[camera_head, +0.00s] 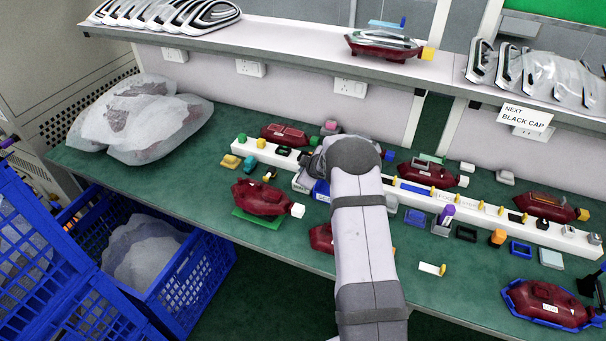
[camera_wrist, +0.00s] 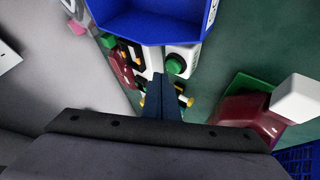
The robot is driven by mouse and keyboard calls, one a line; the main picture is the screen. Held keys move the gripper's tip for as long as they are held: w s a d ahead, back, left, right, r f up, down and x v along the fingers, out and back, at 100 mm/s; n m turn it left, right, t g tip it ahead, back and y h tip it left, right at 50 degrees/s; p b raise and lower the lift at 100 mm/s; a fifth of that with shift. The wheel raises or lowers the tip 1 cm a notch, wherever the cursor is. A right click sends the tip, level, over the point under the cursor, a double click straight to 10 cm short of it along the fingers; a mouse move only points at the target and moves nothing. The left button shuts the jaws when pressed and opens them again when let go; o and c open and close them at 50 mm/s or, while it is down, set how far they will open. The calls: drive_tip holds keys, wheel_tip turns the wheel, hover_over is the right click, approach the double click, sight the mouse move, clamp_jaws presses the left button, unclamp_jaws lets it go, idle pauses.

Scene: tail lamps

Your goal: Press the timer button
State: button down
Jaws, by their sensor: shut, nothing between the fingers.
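In the wrist view a white box with a round green button (camera_wrist: 176,64) sits just past my gripper (camera_wrist: 162,82). The dark fingers are shut and hold nothing; their tips appear close below the button in the picture, and I cannot tell whether they touch it. In the head view my arm reaches over the bench, and its wrist hides the fingers and the button. A small pale box (camera_head: 302,183) shows beside the wrist, with a small blue block (camera_head: 321,191) to its right.
A long white strip (camera_head: 480,214) with small parts runs along the green bench (camera_head: 160,170). A red lamp (camera_head: 262,197) with a white cap lies left of my arm. A blue tray (camera_wrist: 150,25) shows close at the wrist view's top. A shelf (camera_head: 300,45) stands behind.

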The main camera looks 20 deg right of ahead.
drive_tip(key=shift+r, duration=0.1)
idle(0.3)
wheel_tip(320, 180, up, 5)
drive_tip(key=p, duration=0.5)
idle(0.4)
drive_tip(key=shift+r, duration=0.1)
